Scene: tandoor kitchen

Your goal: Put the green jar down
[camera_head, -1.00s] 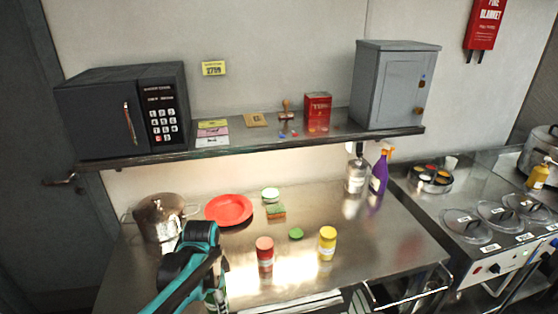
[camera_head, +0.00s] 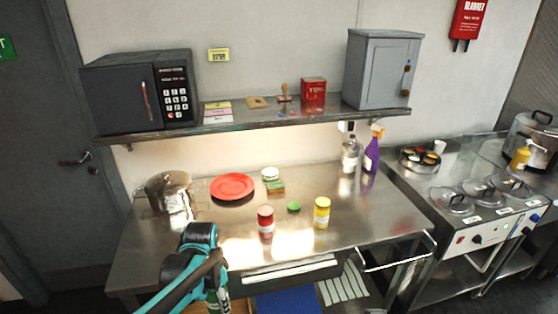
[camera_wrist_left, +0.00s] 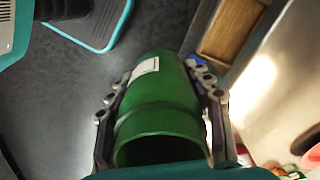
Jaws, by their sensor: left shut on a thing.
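My left gripper (camera_wrist_left: 160,115) is shut on the green jar (camera_wrist_left: 160,90), with a finger on each side of it. The jar has a white label, and its end towards the wrist camera looks open and dark inside. In the head view my left arm is in front of the counter's near edge. Only a small green bit of the jar shows there, low beside the arm. A round green lid (camera_head: 293,207) lies on the steel counter (camera_head: 370,215). My right gripper is not in view.
A red jar (camera_head: 265,222) and a yellow jar (camera_head: 321,213) stand on the counter. Behind are a red plate (camera_head: 232,187), a steel pot (camera_head: 168,190), a sponge (camera_head: 275,187) and bottles. A shelf (camera_head: 250,122) overhangs the back. The counter's right front is clear.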

